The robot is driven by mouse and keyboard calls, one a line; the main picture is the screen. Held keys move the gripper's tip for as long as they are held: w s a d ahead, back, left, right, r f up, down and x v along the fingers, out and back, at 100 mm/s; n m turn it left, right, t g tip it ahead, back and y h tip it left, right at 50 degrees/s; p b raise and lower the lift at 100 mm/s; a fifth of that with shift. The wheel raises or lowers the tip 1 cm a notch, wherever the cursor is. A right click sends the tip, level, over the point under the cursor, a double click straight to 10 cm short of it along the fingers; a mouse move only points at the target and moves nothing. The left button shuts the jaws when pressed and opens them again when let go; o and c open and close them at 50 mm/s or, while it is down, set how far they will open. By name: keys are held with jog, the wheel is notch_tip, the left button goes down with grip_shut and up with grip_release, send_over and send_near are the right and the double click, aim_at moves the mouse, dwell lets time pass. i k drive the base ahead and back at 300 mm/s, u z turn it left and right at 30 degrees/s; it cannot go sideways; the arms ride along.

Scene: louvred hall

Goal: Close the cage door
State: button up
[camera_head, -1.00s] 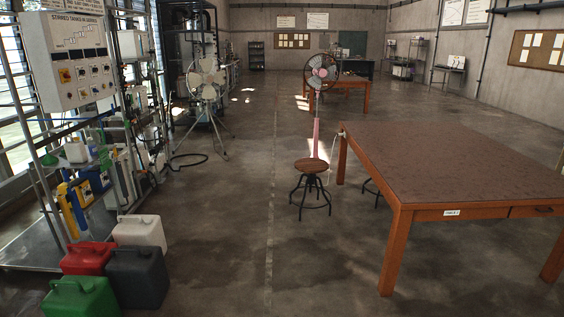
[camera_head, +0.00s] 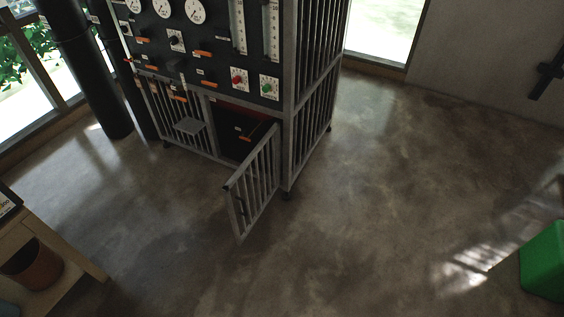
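The cage door (camera_head: 254,183) is a small grey barred gate low on the front of a tall barred metal cage (camera_head: 287,150). It stands open, swung outward over the floor from its right side. The dark opening (camera_head: 235,130) behind it shows, with some small orange and white items inside. A second barred panel (camera_head: 178,118) to the left of the opening sits flush with the front. My gripper does not show in this view.
A panel of gauges (camera_head: 194,11), switches and orange levers covers the cage's upper front. Dark pipes (camera_head: 95,70) stand at left. A wooden table (camera_head: 60,235) is at lower left, a green container (camera_head: 545,262) at lower right. The concrete floor before the cage is clear.

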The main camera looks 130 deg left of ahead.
aim_at(276, 145)
jog(key=u, duration=4.5)
jog(key=i, duration=1.65)
jog(key=z, duration=1.85)
jog(key=k, duration=0.8)
jog(key=u, duration=0.8)
